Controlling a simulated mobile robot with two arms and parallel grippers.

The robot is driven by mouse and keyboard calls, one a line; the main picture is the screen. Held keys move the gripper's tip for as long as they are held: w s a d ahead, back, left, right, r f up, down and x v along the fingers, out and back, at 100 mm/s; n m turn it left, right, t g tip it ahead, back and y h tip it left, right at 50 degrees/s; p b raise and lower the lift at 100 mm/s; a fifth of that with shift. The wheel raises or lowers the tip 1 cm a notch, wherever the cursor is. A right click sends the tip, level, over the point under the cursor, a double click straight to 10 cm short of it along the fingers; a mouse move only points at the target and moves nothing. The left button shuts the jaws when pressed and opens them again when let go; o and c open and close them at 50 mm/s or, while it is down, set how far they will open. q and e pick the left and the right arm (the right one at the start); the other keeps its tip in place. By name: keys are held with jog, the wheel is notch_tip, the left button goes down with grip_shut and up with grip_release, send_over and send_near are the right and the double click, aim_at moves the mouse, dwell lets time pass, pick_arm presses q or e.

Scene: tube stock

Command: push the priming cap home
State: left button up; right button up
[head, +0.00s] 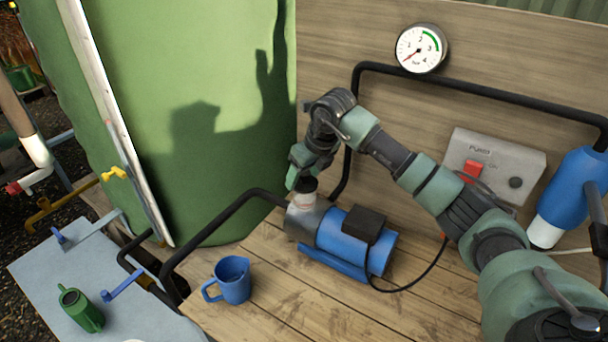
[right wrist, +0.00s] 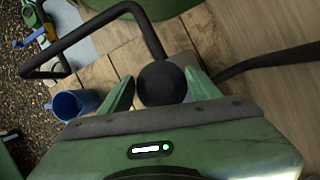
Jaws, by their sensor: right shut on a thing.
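The pump (head: 338,232) lies on the wooden bench, with a blue motor body and a grey metal head at its left end. The dark round priming cap (head: 306,185) is at the top of the pump head, above a pale collar with a reddish mark. My right gripper (head: 303,178) is over the pump head, shut on the cap. In the right wrist view the black cap (right wrist: 162,83) sits between the two green fingers (right wrist: 161,88). Whether the cap is fully seated cannot be told. My left gripper is not in view.
A blue jug (head: 233,282) stands on the bench left of the pump. Black pipes (head: 215,228) run beside the pump and tank. A green tank (head: 200,110) rises behind. A gauge (head: 421,48) and switch box (head: 496,162) are on the back board. The front bench is clear.

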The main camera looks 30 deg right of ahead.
jog(key=shift+f+b, duration=0.15)
jog(key=shift+b, duration=0.15)
dwell(0.8)
dwell(0.3)
jog(key=o, duration=1.5)
jog(key=b+v, duration=0.2)
jog(key=v, duration=0.4)
jog(key=shift+s, duration=0.1)
jog(key=shift+v, duration=0.85)
